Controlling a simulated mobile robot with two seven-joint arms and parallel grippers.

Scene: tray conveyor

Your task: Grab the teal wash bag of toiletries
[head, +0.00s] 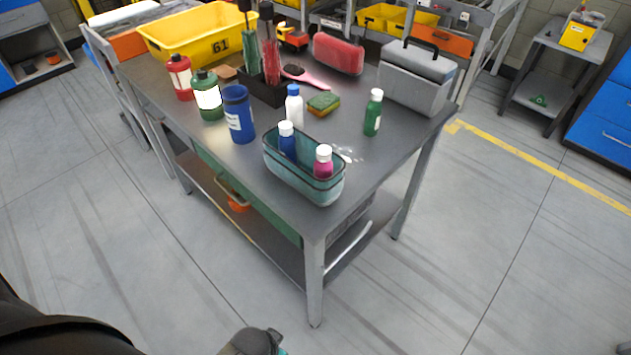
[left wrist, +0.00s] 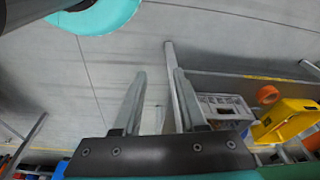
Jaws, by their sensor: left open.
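The teal wash bag (head: 300,184) stands open-topped near the front corner of the grey metal table. It holds a blue bottle (head: 287,143) and a pink bottle (head: 323,165), both with white caps; its lower inside is hidden. My left gripper (left wrist: 160,72) is open and empty in the left wrist view, its two fingers apart over floor and distant furniture. The bag does not show in that view. A grey and teal part of mine shows at the bottom edge of the head view, well apart from the bag. No right gripper can be made out.
On the table (head: 232,183), a white bottle (head: 293,108) and a blue canister (head: 238,118) stand behind the bag. A green bottle (head: 373,113) and a grey toolbox (head: 416,80) are further right. The floor in front is clear.

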